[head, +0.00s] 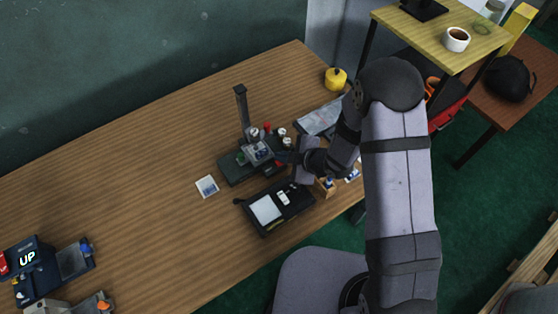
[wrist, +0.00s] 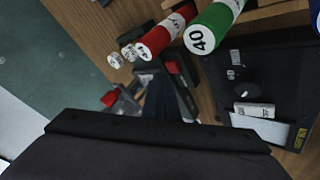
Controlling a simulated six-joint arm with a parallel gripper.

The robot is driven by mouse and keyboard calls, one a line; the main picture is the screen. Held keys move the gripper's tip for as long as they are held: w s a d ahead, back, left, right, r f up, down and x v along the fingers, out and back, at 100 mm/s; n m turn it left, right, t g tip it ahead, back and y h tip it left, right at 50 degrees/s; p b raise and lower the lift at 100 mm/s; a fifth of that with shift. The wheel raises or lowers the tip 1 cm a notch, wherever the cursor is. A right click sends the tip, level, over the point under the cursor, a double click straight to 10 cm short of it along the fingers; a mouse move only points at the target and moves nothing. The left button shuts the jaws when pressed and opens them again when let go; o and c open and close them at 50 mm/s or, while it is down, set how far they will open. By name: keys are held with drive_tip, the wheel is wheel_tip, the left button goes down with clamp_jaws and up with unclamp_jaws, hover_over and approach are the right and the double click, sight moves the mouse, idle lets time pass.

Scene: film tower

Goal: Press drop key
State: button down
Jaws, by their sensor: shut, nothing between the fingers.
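The film tower (head: 243,110) stands on the table, a dark upright post on a dark base (head: 238,172) with a grey block (head: 259,151) on it. My gripper (head: 286,158) is shut and empty, just right of the tower's base. In the wrist view its dark fingers (wrist: 166,103) point toward the tower parts. A red piece (wrist: 110,98) shows left of the fingers, and another red piece (wrist: 173,67) shows just beyond them. I cannot read a label on either, so I cannot tell which is the drop key. Contact is not clear.
A black box with a white panel (head: 265,210) lies in front of the tower. A green roll marked 40 (wrist: 213,27) and a red roll (wrist: 165,30) lie close to my fingers. A white card (head: 207,186) lies left. A device reading UP (head: 27,258) stands far left. The table's left middle is clear.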

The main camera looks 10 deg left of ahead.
wheel_tip(320, 180, up, 5)
drive_tip(key=p, duration=0.4)
idle(0.9)
drive_tip(key=s+d+r+m+h, duration=0.1)
drive_tip(key=d+r+m+h, duration=0.4)
drive_tip(key=d, duration=0.5)
drive_tip(key=s+d+r+m+h, duration=0.1)
drive_tip(key=d+r+m+h, duration=0.15)
drive_tip(key=d+m, duration=0.55)
drive_tip(key=s+d+r+m+g, duration=0.2)
drive_tip(key=s+d+r+m, duration=0.1)
drive_tip(key=s, duration=0.4)
drive_tip(key=s+d+r+m+g, duration=0.3)
drive_tip(key=s+m, duration=0.1)
drive_tip(key=s, duration=0.4)
drive_tip(key=shift+s, duration=0.3)
drive_tip(key=shift+d+r, duration=0.1)
